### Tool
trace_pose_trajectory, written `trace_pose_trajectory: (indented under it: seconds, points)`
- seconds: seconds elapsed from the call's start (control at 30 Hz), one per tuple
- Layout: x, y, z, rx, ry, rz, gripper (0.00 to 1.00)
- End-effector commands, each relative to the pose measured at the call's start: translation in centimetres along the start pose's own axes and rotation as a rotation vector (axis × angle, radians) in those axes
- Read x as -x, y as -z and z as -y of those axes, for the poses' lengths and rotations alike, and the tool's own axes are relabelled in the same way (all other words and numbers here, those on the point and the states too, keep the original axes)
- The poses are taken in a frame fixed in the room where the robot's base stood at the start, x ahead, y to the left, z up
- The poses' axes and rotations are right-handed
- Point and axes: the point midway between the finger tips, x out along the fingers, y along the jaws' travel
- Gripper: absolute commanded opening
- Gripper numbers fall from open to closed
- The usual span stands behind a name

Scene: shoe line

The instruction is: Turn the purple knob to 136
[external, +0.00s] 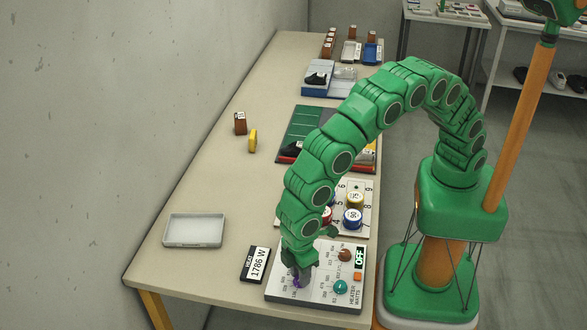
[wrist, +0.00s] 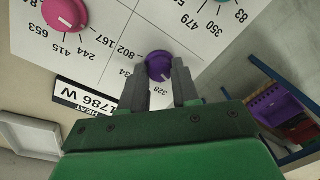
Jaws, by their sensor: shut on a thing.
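The purple knob (wrist: 158,65) sits on a white control panel (wrist: 115,45) between my two grey fingers in the wrist view. My gripper (wrist: 159,70) is shut on it, one finger on each side. A pale pointer mark on the knob faces down and right, roughly toward the printed 328. Other printed numbers near it include 167 and 802; one label is partly hidden by a finger. In the external view, my gripper (external: 303,274) reaches down to the panel (external: 318,295), and a bit of the purple knob (external: 296,282) shows.
A teal knob (external: 340,287), a brown knob (external: 345,255), an orange button (external: 357,277) and an OFF display (external: 359,257) share the panel. A pink knob (wrist: 65,13) shows in the wrist view. A black sign (external: 256,265) reads 1786 W. A shallow tray (external: 194,230) stands left.

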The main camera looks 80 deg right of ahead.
Motion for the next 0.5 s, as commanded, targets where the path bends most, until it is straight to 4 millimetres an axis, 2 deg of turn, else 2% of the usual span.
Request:
trace_pose_trajectory:
  seconds: [0.5]
  points:
    - [0.10,0.19,0.03,0.063,0.000,-0.003,0.00]
